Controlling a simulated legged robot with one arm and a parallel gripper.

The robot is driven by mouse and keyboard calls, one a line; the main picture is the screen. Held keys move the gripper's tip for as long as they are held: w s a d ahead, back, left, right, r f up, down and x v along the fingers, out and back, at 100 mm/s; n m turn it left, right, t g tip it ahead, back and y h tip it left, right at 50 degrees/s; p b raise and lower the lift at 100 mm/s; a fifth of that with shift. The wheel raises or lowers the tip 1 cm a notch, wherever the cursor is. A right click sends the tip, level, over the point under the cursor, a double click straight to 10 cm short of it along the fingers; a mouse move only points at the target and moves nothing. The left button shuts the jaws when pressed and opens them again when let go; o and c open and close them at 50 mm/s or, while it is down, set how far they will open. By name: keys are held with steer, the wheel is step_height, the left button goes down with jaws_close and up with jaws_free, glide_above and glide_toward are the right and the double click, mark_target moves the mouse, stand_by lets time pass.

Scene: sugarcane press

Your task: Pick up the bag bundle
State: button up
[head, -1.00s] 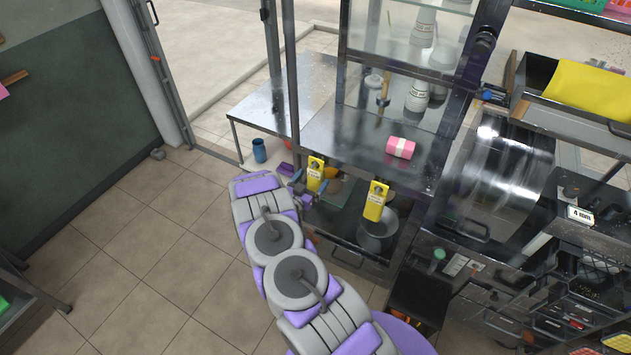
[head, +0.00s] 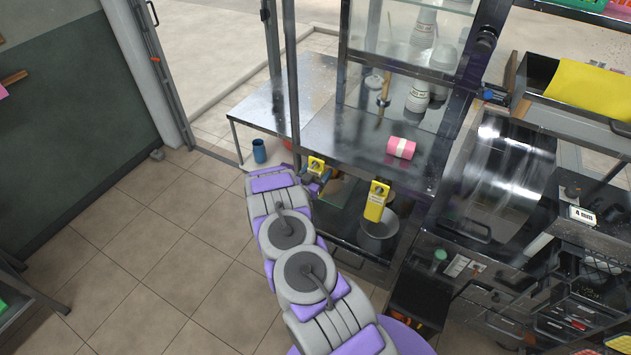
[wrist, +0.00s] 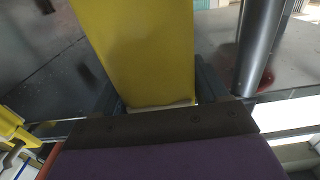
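Two yellow packs with dark tops, seemingly bag bundles, hang at the front edge of the metal counter. The left yellow pack (head: 316,164) is partly hidden behind my gripper (head: 316,182). The right yellow pack (head: 376,203) hangs clear of it. In the wrist view a yellow pack (wrist: 140,50) fills the space between the dark fingers of my gripper (wrist: 157,90), its pale lower edge close to the palm. The fingers stand apart on either side of it. I cannot tell whether they touch it.
A metal pot (head: 378,235) stands below the right yellow pack. A blue cup (head: 259,151) is near the floor at left. An upright post (head: 290,75) rises beside the counter. Open tiled floor lies left.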

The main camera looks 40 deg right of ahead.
steer(key=shift+d, duration=0.1)
steer(key=c, duration=0.5)
